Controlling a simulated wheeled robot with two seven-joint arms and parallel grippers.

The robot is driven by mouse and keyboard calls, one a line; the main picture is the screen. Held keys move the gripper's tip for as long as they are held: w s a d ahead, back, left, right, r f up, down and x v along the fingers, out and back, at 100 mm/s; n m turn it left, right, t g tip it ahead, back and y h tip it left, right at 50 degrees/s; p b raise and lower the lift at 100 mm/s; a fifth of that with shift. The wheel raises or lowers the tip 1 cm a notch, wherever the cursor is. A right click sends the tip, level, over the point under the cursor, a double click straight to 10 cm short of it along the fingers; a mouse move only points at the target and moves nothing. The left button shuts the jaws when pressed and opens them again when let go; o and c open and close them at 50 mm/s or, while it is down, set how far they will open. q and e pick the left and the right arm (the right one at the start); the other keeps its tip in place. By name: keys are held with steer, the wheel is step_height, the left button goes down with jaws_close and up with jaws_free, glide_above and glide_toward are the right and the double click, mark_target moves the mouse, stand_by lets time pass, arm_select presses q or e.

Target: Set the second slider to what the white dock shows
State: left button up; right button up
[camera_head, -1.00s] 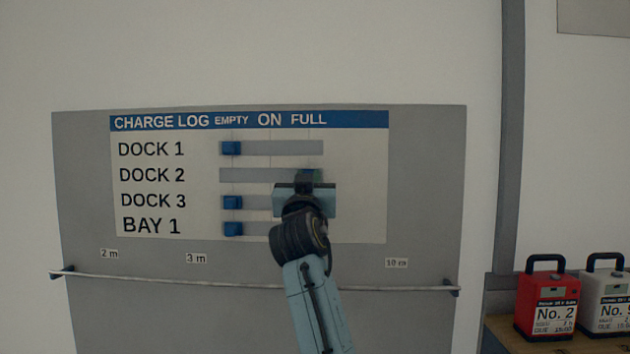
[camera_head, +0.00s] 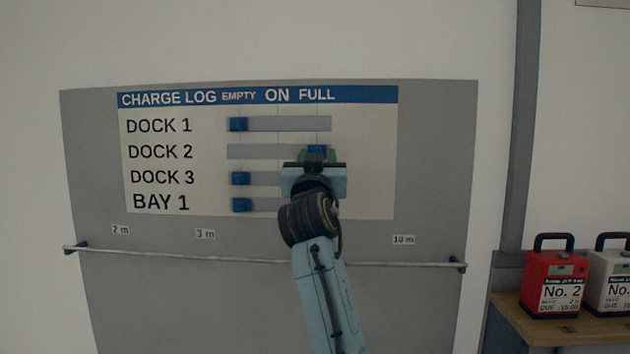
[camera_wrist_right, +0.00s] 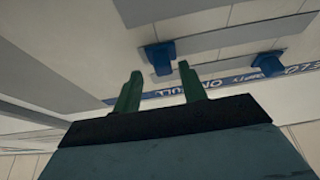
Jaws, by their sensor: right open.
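The grey charge log board (camera_head: 430,150) has rows DOCK 1, DOCK 2, DOCK 3 and BAY 1 under EMPTY, ON and FULL. The second slider, a blue knob (camera_head: 317,151) in the DOCK 2 row, is at the right end, under FULL. My right gripper (camera_head: 316,160) is open just in front of and below it. In the right wrist view, the two green fingers (camera_wrist_right: 159,72) are apart, with the blue knob (camera_wrist_right: 160,56) at the gap between their tips; contact cannot be told. My left gripper is out of view.
The DOCK 1 (camera_head: 238,124), DOCK 3 (camera_head: 240,178) and BAY 1 (camera_head: 241,204) knobs are under EMPTY. A rail (camera_head: 200,258) crosses below. At right, a red No. 2 case (camera_head: 553,283) and a cut-off white case (camera_head: 610,281) stand on a wooden surface (camera_head: 510,310).

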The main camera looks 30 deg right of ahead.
steer(key=b+v, duration=0.3)
steer(key=v, duration=0.9)
